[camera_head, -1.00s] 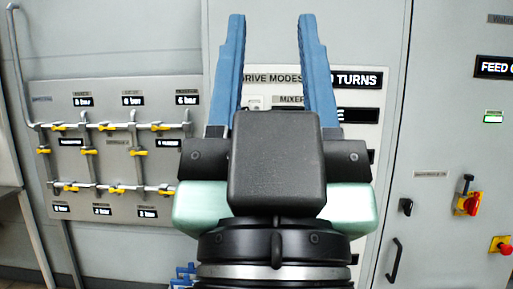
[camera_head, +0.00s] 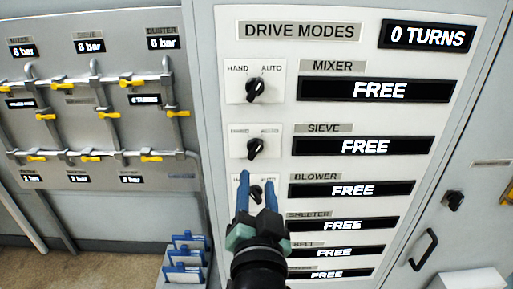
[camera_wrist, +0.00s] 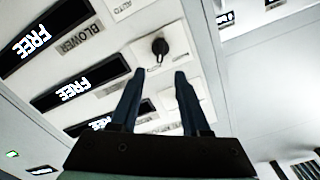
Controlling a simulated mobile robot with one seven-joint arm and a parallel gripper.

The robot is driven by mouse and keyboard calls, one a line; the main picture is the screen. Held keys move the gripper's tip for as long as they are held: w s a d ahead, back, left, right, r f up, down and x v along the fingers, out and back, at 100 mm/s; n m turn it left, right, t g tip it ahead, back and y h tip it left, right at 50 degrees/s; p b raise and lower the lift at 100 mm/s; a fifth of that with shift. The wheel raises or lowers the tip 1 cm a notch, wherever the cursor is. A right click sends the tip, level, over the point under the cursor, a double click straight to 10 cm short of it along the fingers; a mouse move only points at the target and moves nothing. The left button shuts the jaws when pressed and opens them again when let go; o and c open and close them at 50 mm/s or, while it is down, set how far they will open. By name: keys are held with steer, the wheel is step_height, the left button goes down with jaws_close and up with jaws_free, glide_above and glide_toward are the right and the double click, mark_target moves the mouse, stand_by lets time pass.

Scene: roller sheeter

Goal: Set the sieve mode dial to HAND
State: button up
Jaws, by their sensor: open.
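The sieve mode dial (camera_head: 255,147) is a black knob on a white plate, left of the SIEVE label (camera_head: 323,128). Its display (camera_head: 375,146) reads FREE. The knob looks slanted toward upper right, but I cannot tell which end is its pointer. My gripper (camera_head: 256,178) is open and empty, with blue fingers pointing up below the sieve dial in the head view. The fingers partly cover the blower dial (camera_head: 256,193). In the wrist view, a black dial, apparently the blower's (camera_wrist: 160,47), shows just beyond the fingertips (camera_wrist: 159,74).
The mixer dial (camera_head: 255,89) sits above the sieve dial. More FREE displays run down the panel (camera_head: 480,60). A pipe board with yellow valves (camera_head: 100,115) is at left. A rack with blue items (camera_head: 186,262) stands below. A door handle (camera_head: 423,250) is at right.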

mark_target(257, 150)
steer(key=w+p, duration=0.2)
steer(key=w, duration=0.7)
steer(key=shift+w+r+p, duration=0.1)
steer(key=shift+w+p, duration=0.25)
steer(key=shift+w, duration=0.05)
steer(key=shift+c, duration=0.3)
jaws_close()
